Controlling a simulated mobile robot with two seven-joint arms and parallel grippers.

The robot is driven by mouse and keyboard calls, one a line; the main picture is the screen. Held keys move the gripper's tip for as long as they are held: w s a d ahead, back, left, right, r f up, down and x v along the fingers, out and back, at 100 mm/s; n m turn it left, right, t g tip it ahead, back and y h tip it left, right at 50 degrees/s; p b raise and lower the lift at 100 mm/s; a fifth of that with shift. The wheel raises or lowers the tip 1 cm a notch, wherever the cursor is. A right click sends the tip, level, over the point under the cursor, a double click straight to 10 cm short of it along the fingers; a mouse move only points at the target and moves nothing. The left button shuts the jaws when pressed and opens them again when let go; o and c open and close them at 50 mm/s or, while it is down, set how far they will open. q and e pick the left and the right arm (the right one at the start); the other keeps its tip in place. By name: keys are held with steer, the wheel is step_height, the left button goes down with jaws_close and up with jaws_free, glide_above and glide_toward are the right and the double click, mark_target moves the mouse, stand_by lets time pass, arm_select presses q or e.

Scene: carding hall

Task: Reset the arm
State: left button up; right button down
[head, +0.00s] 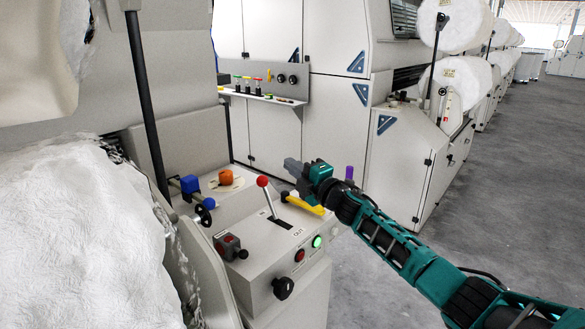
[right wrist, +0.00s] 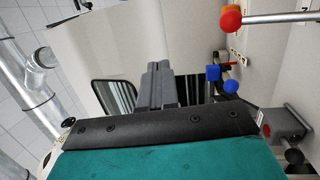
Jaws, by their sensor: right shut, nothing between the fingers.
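My right arm comes in from the lower right of the head view. Its right gripper (head: 290,168) is shut and empty, held above the machine's control ledge near a yellow handle (head: 303,205). In the right wrist view the right gripper (right wrist: 160,68) shows its grey fingers together with nothing between them. A red-knobbed lever (head: 263,182) stands on the sloped panel to the left of the gripper; it also shows in the right wrist view (right wrist: 231,18). My left gripper is not in the head view.
The control panel (head: 262,240) carries a green button (head: 317,242), a red button (head: 299,256) and black knobs. A blue block (head: 190,184) and orange knob (head: 226,177) sit behind. White fibre (head: 80,240) fills the left. Grey floor (head: 500,180) is open at right.

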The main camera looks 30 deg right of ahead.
steer(key=shift+w, duration=0.1)
steer(key=s+a+f+m+g, duration=0.1)
steer(key=s+a+f+m, duration=0.2)
steer(key=s+f, duration=0.3)
steer(key=s+a+f+m+g+h, duration=0.1)
steer(key=s+a+f+m, duration=0.25)
steer(key=f, duration=0.35)
steer(key=s+a+f+m+g, duration=0.1)
steer(key=s+a+f+m, duration=0.1)
steer(key=s+a+f, duration=0.4)
steer(key=s+a+f+m+g+h, duration=0.1)
steer(key=s+f+m, duration=0.3)
steer(key=s, duration=0.7)
steer(key=s+a+f+m+g, duration=0.2)
steer(key=s+f+m+g, duration=0.2)
steer(key=s, duration=0.7)
step_height(320, 180, down, 2)
steer(key=shift+s+a+f+m+h, duration=0.25)
steer(key=shift+s+m+h, duration=0.15)
steer(key=shift+m, duration=0.25)
